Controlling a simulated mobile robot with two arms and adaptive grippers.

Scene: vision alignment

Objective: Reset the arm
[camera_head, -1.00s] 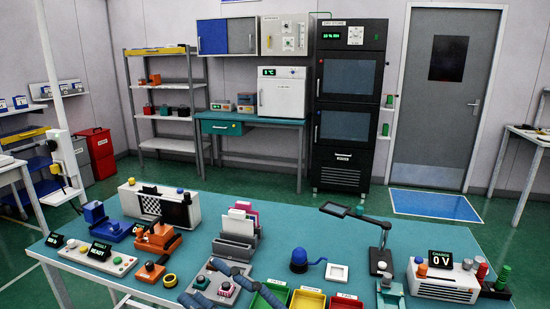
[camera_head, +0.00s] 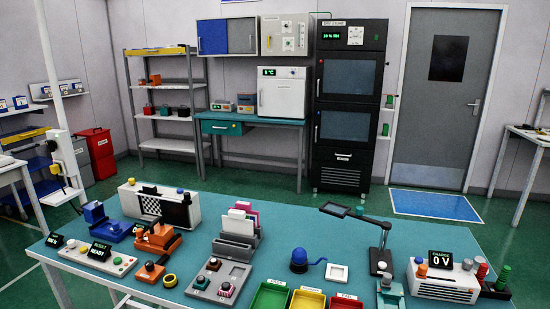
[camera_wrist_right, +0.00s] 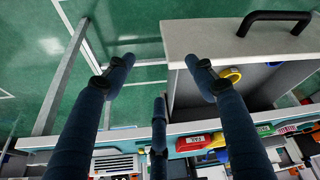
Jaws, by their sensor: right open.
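My right gripper (camera_wrist_right: 160,70) shows only in the right wrist view. Its dark blue fingers are spread apart, with nothing between them. Beyond the fingers are the green floor and a grey drawer-like box with a black handle (camera_wrist_right: 275,16). A yellow ring (camera_wrist_right: 231,74) lies inside that box, near the right fingertip in the picture. In the head view neither gripper shows, and the teal workbench (camera_head: 300,225) is clear of my arms.

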